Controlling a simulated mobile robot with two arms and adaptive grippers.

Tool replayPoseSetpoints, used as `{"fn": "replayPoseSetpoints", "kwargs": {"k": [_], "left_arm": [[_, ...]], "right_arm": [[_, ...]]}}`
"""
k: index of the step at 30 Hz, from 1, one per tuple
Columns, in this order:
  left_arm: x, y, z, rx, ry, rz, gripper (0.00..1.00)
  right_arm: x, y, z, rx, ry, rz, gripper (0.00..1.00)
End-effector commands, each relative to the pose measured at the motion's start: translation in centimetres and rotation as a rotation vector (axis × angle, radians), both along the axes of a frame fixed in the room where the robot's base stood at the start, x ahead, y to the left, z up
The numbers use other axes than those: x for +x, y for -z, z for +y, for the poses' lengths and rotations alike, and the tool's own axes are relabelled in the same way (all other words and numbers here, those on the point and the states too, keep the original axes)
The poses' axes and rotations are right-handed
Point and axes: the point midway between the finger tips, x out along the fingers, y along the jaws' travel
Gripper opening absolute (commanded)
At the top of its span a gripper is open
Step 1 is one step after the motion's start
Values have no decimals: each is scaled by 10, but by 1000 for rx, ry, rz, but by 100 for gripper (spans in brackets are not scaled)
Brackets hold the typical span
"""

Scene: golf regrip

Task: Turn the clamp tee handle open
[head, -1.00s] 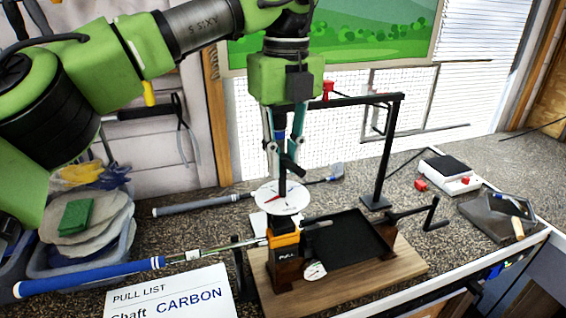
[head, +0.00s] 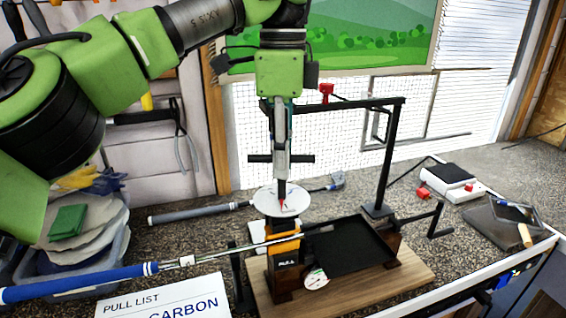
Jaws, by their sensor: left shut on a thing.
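The clamp's black tee handle (head: 300,159) shows as a level crossbar above a white dial disc (head: 268,200), with a dark stem below it. My left gripper (head: 281,154) points down and is shut on the tee handle, its fingers seen edge-on. The orange and black clamp (head: 284,252) stands below the disc. A club with a blue grip (head: 80,283) reaches from the left, and its steel shaft runs to the clamp. The fingertips partly hide the middle of the handle. My right gripper is not in view.
A black post frame (head: 384,160) rises behind. A pull list card (head: 170,300) lies front left. A bin of pads (head: 75,262) stands left.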

Motion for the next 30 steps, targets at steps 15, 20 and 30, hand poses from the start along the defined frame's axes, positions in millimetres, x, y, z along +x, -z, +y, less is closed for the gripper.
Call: {"fn": "replayPoseSetpoints", "kwargs": {"k": [15, 20, 30], "left_arm": [[1, -1, 1, -2, -283, -5, 0], [1, -1, 1, -1, -308, -4, 0], [1, -1, 1, -1, -313, -3, 0]], "right_arm": [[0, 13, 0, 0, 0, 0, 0], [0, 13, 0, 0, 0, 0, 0], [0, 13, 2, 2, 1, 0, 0]]}}
